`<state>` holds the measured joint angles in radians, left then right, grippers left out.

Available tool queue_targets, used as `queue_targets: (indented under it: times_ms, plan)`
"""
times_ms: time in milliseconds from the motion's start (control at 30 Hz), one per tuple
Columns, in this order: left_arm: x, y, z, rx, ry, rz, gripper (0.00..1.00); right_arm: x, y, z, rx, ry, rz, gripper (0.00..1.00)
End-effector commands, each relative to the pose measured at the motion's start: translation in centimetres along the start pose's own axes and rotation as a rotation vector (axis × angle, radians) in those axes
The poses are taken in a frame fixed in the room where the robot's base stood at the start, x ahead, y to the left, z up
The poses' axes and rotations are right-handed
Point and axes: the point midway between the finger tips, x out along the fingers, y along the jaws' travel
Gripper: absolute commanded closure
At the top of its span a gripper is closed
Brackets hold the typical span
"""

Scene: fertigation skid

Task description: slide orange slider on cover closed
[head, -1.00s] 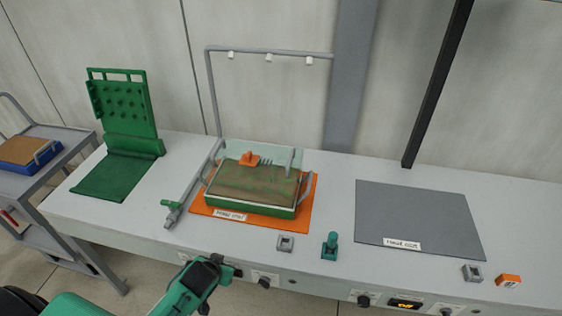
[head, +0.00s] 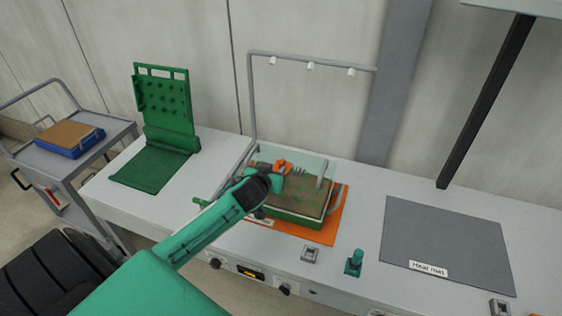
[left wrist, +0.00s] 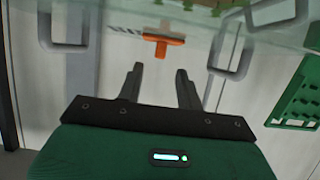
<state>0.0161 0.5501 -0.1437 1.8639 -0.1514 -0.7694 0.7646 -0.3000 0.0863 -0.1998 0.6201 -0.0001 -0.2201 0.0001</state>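The orange slider (head: 283,166) sits on the clear cover (head: 312,161) of the green tray (head: 297,217), beside dark slots. In the left wrist view the slider (left wrist: 160,39) is a T-shaped orange piece ahead of the fingertips, next to striped slots on the cover (left wrist: 215,28). My left gripper (head: 276,178) is at the tray's near left side, close to the slider, and partly hides it and the tray. In the left wrist view my left gripper (left wrist: 158,70) has its two fingers apart with nothing between them. My right gripper is not in view.
The tray stands on an orange mat (head: 325,233) under a grey pipe frame with nozzles (head: 311,65). A grey mat (head: 446,240) lies to the right, with a small green knob (head: 354,262) before it. A green pegged stand (head: 165,105) and a cart (head: 70,165) are left.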

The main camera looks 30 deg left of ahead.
Motion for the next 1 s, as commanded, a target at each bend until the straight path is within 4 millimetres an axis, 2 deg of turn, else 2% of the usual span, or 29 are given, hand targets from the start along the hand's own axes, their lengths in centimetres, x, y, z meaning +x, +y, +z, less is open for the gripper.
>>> queue_targets:
  times_ms: [200, 400, 600, 867, 1000]
  plan:
    - [3.5, 0.0, -0.2, 0.000, -0.001, -0.001, 0.64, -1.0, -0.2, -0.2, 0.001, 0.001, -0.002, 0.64]
    - [5.7, 0.0, -0.1, 0.001, -0.001, -0.001, 0.64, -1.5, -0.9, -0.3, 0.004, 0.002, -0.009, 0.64]
    - [6.6, 0.0, 0.0, 0.001, -0.001, 0.000, 0.64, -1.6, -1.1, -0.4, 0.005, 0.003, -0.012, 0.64]
    - [6.7, 0.0, 0.1, 0.001, -0.001, 0.000, 0.64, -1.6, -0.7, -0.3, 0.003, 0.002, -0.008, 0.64]
    - [6.7, 0.0, 0.1, 0.001, -0.001, 0.000, 0.87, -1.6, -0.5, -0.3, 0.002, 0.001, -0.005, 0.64]
